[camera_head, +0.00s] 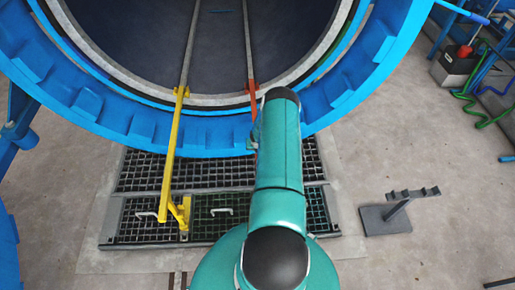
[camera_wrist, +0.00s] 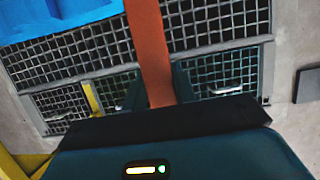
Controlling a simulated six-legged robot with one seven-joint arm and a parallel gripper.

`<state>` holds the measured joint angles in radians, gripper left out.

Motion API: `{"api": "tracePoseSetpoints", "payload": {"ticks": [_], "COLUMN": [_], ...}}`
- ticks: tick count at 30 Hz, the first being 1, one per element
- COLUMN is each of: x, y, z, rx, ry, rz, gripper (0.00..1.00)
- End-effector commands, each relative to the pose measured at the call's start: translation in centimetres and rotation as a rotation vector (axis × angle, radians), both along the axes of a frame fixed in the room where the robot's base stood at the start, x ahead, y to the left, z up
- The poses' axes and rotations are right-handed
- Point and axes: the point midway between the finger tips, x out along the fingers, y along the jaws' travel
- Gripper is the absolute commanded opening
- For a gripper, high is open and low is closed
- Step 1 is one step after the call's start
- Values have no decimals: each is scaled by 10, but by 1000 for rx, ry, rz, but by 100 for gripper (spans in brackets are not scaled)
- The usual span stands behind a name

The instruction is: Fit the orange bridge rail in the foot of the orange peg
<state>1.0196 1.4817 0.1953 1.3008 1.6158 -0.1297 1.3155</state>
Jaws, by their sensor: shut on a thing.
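The orange bridge rail (camera_wrist: 152,45) runs up the middle of the wrist view, between the two teal fingers of my gripper (camera_wrist: 158,88). My gripper is shut on it. In the head view, a short orange-red stretch of the rail (camera_head: 252,90) shows at the autoclave's lower rim, in line with the right inner track. The rest of the rail and my gripper are hidden behind my teal arm there. The orange peg and its foot cannot be made out in either view, so I cannot tell how the rail's near end sits against them.
A yellow rail (camera_head: 173,140) runs from the blue autoclave rim (camera_head: 205,128) to a yellow foot (camera_head: 181,212) over the floor grating (camera_head: 135,228). A dark stand (camera_head: 386,220) is on the floor at right. Bare concrete lies around it.

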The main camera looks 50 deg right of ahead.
Motion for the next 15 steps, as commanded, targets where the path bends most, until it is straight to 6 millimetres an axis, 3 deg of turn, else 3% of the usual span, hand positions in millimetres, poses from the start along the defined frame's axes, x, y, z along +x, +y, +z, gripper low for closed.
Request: {"api": "tracePoseSetpoints", "payload": {"ticks": [15], "x": [1], "y": [-1], "z": [-7], "rx": [-2], "ry": [-1], "rz": [0], "gripper": [0]}}
